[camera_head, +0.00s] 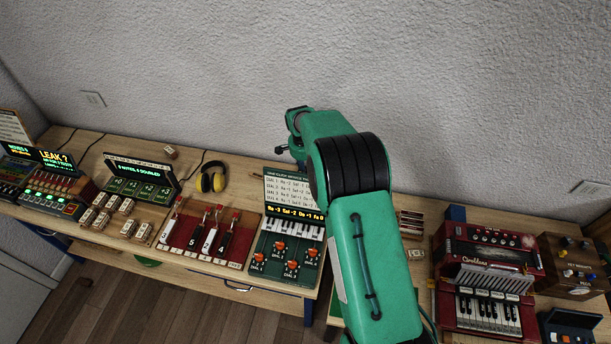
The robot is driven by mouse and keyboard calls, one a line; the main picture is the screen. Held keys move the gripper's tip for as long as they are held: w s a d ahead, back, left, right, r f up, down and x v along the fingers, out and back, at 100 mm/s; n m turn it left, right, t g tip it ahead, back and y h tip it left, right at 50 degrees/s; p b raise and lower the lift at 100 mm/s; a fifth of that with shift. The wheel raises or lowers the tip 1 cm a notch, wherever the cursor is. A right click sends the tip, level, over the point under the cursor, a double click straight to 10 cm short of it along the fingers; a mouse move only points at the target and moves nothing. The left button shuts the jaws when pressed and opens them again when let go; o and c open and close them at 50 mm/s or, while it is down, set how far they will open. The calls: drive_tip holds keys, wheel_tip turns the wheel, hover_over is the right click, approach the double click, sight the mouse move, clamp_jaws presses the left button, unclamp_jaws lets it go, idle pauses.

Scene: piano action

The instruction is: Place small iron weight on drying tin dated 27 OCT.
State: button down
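I cannot make out the small iron weight or a tin dated 27 OCT in the head view. My green arm crosses the middle of the picture and hides part of the bench behind it. The end of my arm, with my gripper (290,135), points away toward the wall above the back of the bench. Only small dark and green parts of it show, so I cannot tell whether it is open or shut. I see nothing held in it.
Right of my arm stand a red accordion (487,275) and a wooden knob box (571,264).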

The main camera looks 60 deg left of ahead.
drive_tip(key=shift+f+p, duration=0.3)
drive_tip(key=shift+f, duration=1.55)
drive_tip(key=shift+f, duration=0.15)
drive_tip(key=c, duration=1.2)
unclamp_jaws()
drive_tip(key=shift+s+d+r+b, duration=0.1)
drive_tip(key=shift+s+r+b, duration=0.2)
drive_tip(key=shift+r, duration=1.75)
drive_tip(key=shift+s+d+r+b, duration=0.15)
drive_tip(key=shift+r+b, duration=0.3)
drive_tip(key=shift+r, duration=1.55)
drive_tip(key=shift+s+d+r+b, duration=0.1)
drive_tip(key=shift+s+r+b, duration=0.2)
drive_tip(key=shift+r, duration=1.75)
drive_tip(key=shift+w+a, duration=0.1)
